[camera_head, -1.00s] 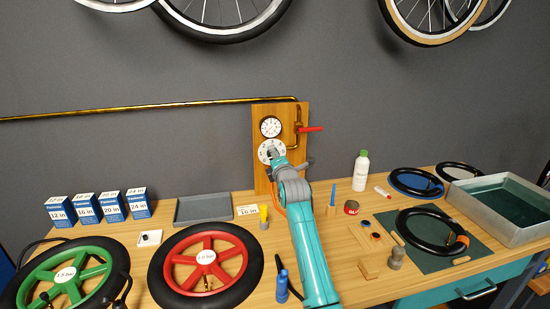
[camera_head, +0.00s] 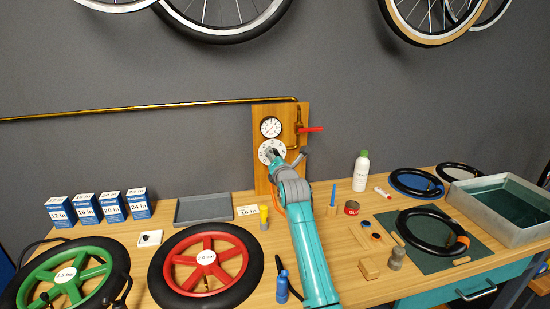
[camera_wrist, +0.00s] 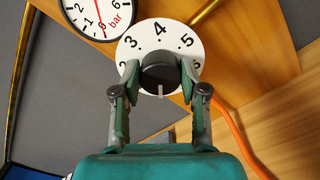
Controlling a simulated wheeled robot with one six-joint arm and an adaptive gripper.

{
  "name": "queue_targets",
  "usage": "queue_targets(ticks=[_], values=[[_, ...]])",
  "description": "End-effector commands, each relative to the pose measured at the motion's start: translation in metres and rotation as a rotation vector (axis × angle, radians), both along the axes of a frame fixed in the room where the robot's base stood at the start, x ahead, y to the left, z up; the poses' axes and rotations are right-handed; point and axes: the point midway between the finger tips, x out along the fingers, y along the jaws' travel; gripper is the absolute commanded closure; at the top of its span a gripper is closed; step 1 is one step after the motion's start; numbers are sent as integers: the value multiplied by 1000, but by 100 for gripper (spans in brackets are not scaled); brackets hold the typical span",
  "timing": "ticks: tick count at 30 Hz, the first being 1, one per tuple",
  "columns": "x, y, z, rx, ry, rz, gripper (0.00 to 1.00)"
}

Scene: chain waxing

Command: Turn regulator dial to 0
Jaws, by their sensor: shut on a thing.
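The regulator dial is a white numbered disc (camera_wrist: 138,42) with a black knob (camera_wrist: 160,70) at its centre. In the wrist view the numbers 3, 4 and 5 read clearly along its top, and a pale line on the knob points down in the picture. In the head view the dial (camera_head: 264,147) sits on the wooden board (camera_head: 259,180) below the round gauge (camera_head: 271,127). My gripper (camera_wrist: 160,76) is shut on the knob, one finger on each side. It also shows at the dial in the head view (camera_head: 272,156), hiding part of it.
The gauge (camera_wrist: 97,14), marked bar with a red needle, is close to the dial. A red-handled valve (camera_head: 311,129) and brass pipe (camera_head: 150,106) are beside it. An orange hose (camera_wrist: 232,125) runs below right. The bench holds wheels, boxes and a metal basin (camera_head: 500,207).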

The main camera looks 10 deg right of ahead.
Motion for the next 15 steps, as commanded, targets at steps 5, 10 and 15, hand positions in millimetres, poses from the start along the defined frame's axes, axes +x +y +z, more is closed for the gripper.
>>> queue_targets(ticks=[5,10,15], values=[[0,1,-3,-1,5,1,92],[0,1,-3,-1,5,1,42],[0,0,-2,-1,3,0,32]])
